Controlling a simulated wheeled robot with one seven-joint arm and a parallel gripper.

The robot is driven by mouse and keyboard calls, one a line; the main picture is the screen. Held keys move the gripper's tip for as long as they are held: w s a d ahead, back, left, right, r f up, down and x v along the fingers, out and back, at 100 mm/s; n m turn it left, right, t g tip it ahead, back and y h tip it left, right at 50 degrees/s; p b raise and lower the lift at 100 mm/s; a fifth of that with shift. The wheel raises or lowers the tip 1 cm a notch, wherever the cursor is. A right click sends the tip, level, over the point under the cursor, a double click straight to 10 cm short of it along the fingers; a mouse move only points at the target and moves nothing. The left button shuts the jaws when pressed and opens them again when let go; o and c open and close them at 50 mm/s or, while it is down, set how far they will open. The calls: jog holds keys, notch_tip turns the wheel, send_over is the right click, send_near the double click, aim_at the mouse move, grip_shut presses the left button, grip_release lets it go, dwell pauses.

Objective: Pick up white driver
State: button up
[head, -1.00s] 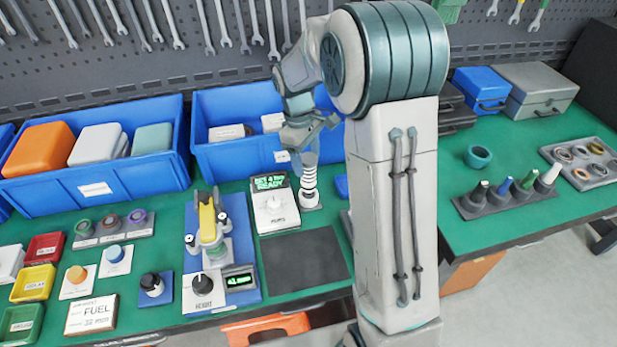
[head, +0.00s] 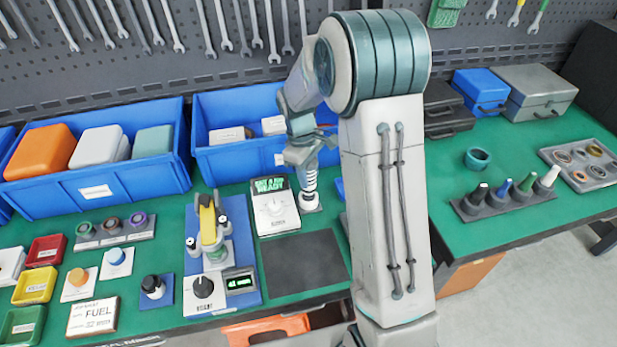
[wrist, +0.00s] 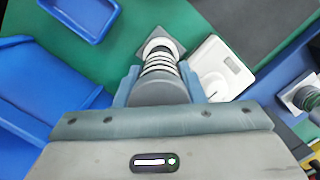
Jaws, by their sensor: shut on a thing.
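The white driver (head: 309,195) appears as an upright piece with white and dark rings and a grey upper part. It is at a small grey square base beside the white device with a green display. My gripper (head: 304,165) is above it, pointing down, with its jaws around the upper part. In the wrist view the driver (wrist: 160,68) runs between my two blue-grey fingers (wrist: 160,90), which are shut on its grey cylinder. Its ringed end points at the square base (wrist: 172,46); whether it touches the base is unclear.
The white device (head: 274,212) stands close to its left. A blue bin (head: 240,158) is behind my gripper. A blue tray (wrist: 85,12) lies nearby. A dark mat (head: 305,265) in front is bare. A rack (head: 500,205) on the right bench holds several coloured-topped pieces, one white.

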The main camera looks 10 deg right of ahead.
jog(key=shift+r, duration=0.15)
jog(key=shift+w+r, duration=0.1)
jog(key=shift+r, duration=0.45)
jog(key=r, duration=0.1)
jog(key=s+r, duration=0.1)
jog(key=r, duration=0.1)
jog(key=shift+d+r+b, duration=0.2)
jog(key=shift+b, duration=0.2)
jog(key=s+d+r+b, duration=0.1)
jog(key=s+d+r, duration=0.4)
jog(key=s, duration=0.4)
jog(key=shift+s+d+r, duration=0.15)
jog(key=shift+s+r, duration=0.05)
jog(key=shift+r, duration=0.45)
